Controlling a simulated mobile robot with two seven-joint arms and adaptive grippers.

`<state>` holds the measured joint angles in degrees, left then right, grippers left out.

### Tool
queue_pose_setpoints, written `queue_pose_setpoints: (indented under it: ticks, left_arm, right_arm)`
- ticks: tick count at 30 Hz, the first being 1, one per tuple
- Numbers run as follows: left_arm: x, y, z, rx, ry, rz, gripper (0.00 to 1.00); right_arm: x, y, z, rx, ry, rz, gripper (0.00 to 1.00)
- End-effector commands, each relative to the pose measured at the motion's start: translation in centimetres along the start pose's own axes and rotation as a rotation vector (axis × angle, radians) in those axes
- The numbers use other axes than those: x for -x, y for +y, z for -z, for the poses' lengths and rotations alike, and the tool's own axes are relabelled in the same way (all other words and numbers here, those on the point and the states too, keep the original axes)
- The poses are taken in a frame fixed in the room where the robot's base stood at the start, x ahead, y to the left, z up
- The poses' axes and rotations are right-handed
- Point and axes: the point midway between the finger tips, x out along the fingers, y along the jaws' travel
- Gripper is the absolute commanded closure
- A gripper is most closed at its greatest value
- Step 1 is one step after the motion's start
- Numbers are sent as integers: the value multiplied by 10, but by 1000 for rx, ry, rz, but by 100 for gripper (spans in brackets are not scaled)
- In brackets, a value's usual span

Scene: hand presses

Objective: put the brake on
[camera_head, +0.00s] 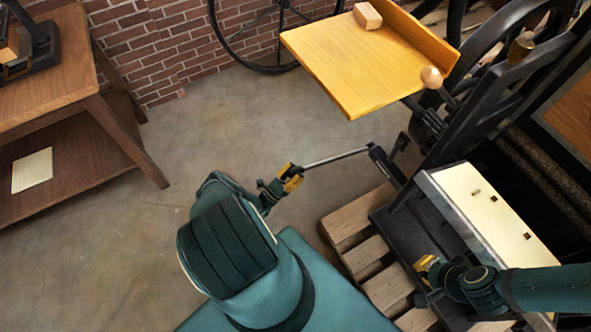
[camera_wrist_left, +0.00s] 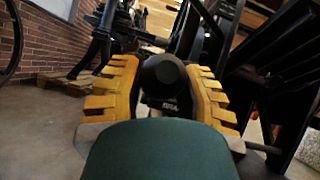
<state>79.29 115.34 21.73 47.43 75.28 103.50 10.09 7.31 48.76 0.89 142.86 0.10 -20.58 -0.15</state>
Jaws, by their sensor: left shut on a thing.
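The brake lever (camera_head: 335,157) is a thin metal rod reaching left from a dark pivot on the press (camera_head: 440,135). My left gripper (camera_head: 292,178) is shut on the lever's outer end. In the left wrist view, a round black knob (camera_wrist_left: 164,78) sits between the yellow fingers of my left gripper (camera_wrist_left: 165,95). The rod behind the knob is mostly hidden there. My right gripper (camera_head: 426,266) is beside the press's cream-topped shelf (camera_head: 485,205), low on the right. Its fingers are too small to tell whether they are open.
A wooden feed board (camera_head: 345,65) with a small block (camera_head: 367,16) on it juts out above the lever. A wooden pallet (camera_head: 350,222) lies under the press. A wooden table (camera_head: 70,100) stands at the left. The concrete floor between them is clear.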

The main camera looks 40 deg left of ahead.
Motion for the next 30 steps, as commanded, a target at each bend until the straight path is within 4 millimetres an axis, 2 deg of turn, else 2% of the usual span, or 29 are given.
queue_pose_setpoints:
  ticks: [7, 8, 9, 10, 21, 29, 30]
  left_arm:
    - [3, -1, 3, 2, 11, -2, 100]
    - [3, -1, 3, 2, 12, -3, 53]
    - [3, -1, 3, 2, 11, -3, 38]
    - [3, -1, 2, 2, 11, -3, 33]
    - [5, 0, 1, 0, 7, -3, 33]
    - [34, -1, 2, 0, 12, 3, 33]
    - [44, 0, -6, -2, 11, -5, 33]
  right_arm:
    - [-1, 0, 0, 0, 0, 0, 100]
    - [-1, 0, 0, 0, 0, 0, 100]
    - [-1, 0, 0, 0, 0, 0, 100]
    - [-1, 0, 0, 0, 0, 0, 100]
    - [0, 0, 0, 0, 0, 0, 100]
    - [0, 0, 0, 0, 0, 0, 100]
    - [0, 0, 0, 0, 0, 0, 100]
